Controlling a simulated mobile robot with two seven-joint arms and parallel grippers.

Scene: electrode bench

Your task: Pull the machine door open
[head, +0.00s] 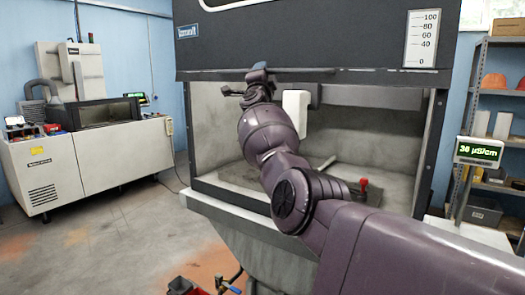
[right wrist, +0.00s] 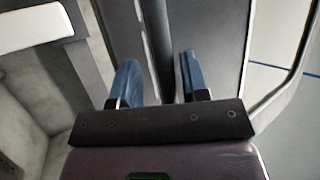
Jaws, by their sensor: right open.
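The machine door (head: 310,38) is a dark panel across the top of the machine's front, with the work area open below it. A thin bar (head: 350,71) runs along the door's lower edge. My right gripper (head: 259,71) is at this edge, left of its middle, with the arm reaching up from the lower right. In the right wrist view, its two blue fingers (right wrist: 160,77) are apart, and a grey bar (right wrist: 157,40) lies between them. I cannot tell whether either finger touches it. My left gripper is in neither view.
Inside the machine are a white block (head: 296,108) and a red-topped lever (head: 363,184). A scale plate (head: 421,38) is on the door's right. A display (head: 478,152) and shelves (head: 497,95) stand at right. Another machine (head: 95,165) is at left, with open floor between.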

